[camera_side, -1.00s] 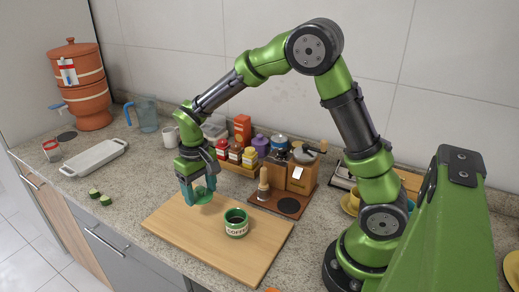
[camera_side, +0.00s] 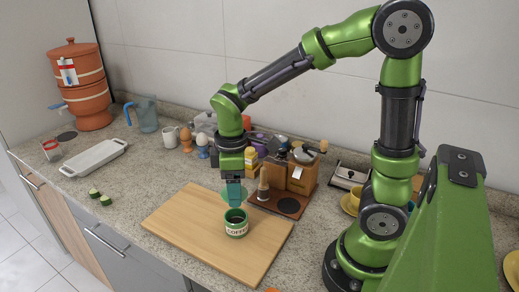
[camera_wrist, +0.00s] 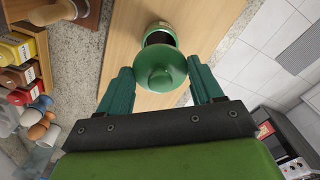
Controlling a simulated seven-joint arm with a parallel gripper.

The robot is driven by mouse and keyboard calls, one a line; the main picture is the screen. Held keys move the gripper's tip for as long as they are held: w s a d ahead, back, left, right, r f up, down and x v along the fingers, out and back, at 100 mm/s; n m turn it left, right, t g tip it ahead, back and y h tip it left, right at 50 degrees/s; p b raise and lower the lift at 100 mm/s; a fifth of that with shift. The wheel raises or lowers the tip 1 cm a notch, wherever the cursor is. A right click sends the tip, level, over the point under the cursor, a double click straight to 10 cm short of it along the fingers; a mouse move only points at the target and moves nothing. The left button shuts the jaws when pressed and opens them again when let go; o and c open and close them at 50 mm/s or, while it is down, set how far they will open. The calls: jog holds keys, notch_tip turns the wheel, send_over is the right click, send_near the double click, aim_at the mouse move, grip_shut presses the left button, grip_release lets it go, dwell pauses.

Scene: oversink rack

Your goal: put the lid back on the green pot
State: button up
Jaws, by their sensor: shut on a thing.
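The green pot (camera_side: 236,226) stands upright on the wooden board, its dark mouth open and a "COFFEE" label on its side. In the wrist view the pot (camera_wrist: 160,32) shows partly behind the lid. The round green lid (camera_wrist: 160,72) with a knob sits between the teal fingers of my gripper (camera_side: 235,192), which is shut on it. My gripper points down just above and slightly behind the pot. The lid appears apart from the rim; the exact gap is hard to tell.
The wooden board (camera_side: 190,220) is clear around the pot. A wooden coffee grinder (camera_side: 300,178) on a brown base stands close behind to the right. A white tray (camera_side: 93,157) lies left.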

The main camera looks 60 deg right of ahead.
jog(key=shift+f, duration=2.95)
jog(key=shift+f, duration=0.2)
jog(key=o, duration=1.1)
jog(key=shift+o, duration=0.5)
jog(key=shift+r, duration=0.15)
jog(key=shift+r, duration=3.4)
grip_shut()
